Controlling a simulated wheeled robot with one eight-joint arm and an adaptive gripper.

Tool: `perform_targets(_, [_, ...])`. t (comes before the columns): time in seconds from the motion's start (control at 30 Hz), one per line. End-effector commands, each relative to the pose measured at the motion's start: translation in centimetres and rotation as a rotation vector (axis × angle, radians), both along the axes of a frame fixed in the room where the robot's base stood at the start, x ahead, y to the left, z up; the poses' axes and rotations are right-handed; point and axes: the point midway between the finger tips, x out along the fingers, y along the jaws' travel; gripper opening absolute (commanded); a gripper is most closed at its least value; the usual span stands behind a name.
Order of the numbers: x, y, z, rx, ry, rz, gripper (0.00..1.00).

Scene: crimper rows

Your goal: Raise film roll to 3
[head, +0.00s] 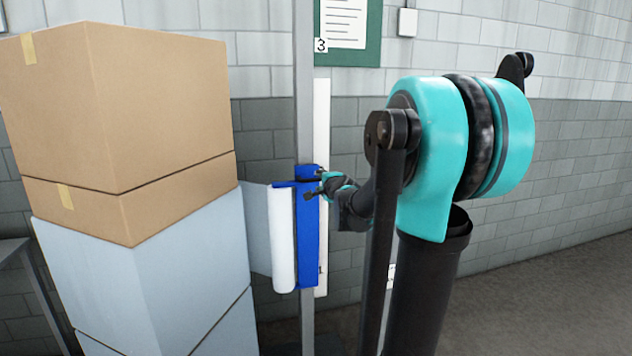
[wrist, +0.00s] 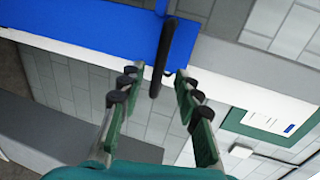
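The white film roll (head: 282,238) stands upright on a blue carriage (head: 308,240), which sits on a grey vertical mast (head: 305,120). The label 3 (head: 321,45) is high beside the mast, well above the carriage. My gripper (head: 316,187) is at the upper part of the carriage. In the wrist view, the blue carriage (wrist: 80,25) fills the upper left and a black bar handle (wrist: 158,60) stands out from it. My gripper (wrist: 158,75) is open, its fingertips on either side of the handle with gaps on both sides.
Brown boxes (head: 120,110) on a film-wrapped stack (head: 150,280) stand left of the roll, with a pale film sheet (head: 258,230) between. A white strip (head: 322,150) runs behind the mast. A green board (head: 368,45) hangs on the brick wall. Floor at right is clear.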

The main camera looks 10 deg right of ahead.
Motion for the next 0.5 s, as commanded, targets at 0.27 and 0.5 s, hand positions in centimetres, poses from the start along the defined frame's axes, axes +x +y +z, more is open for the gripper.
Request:
perform_targets(0.27, [3.8, 0.3, -0.8, -0.001, 0.000, 0.000, 0.33])
perform_targets(0.5, [5.2, 0.4, -1.1, 0.000, 0.001, 0.000, 0.33])
